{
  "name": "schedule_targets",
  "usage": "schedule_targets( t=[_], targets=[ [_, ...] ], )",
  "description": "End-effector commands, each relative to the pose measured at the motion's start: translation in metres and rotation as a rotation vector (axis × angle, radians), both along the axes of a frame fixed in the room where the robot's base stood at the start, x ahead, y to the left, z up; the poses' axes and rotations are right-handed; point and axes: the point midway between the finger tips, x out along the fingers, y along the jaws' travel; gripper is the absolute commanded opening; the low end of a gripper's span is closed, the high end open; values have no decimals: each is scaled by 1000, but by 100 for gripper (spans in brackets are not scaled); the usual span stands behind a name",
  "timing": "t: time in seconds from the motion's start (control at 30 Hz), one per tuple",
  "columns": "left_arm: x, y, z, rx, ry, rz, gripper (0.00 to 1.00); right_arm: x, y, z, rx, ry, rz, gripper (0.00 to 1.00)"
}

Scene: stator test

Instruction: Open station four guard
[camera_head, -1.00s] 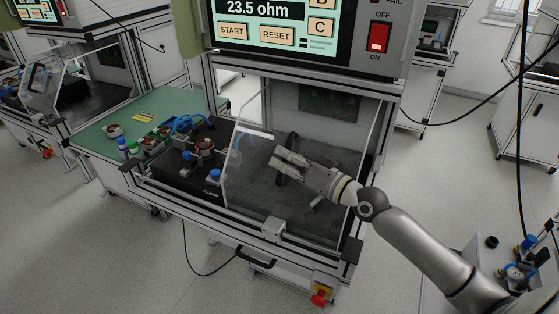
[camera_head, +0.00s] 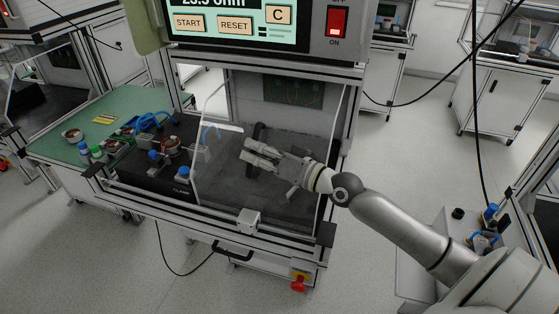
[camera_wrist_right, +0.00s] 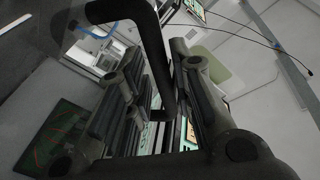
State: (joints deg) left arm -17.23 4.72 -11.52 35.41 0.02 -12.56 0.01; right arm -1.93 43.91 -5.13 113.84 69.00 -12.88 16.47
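The station guard (camera_head: 222,165) is a clear panel across the front of the bench bay under the test screen. A black bar handle (camera_head: 259,134) stands on it, and the handle shows large in the right wrist view (camera_wrist_right: 150,48). My right gripper (camera_head: 250,151) is at this handle, reaching in from the right. In the wrist view its two fingers are apart, and the lower part of the handle shows in the gap between them. I cannot tell whether either finger touches it. My left gripper is not in view.
Left of the guard lie a black fixture with a copper-wound stator (camera_head: 171,145) and blue-capped clamps. A green mat (camera_head: 60,142) holds small parts. A red emergency button (camera_head: 298,285) is at the bench's lower right. The floor in front is clear.

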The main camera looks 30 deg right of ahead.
Motion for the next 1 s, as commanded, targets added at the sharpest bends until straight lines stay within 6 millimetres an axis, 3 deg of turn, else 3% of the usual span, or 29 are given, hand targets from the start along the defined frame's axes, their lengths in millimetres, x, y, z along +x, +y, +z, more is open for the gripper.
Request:
schedule_targets(
  t=[0.4, 1.0],
  targets=[
    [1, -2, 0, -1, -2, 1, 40, -50, -23, -2, -7, 6, 2, 22],
    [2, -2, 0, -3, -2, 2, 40, -90, -44, -2, -1, 5, -4, 22]
  ],
)
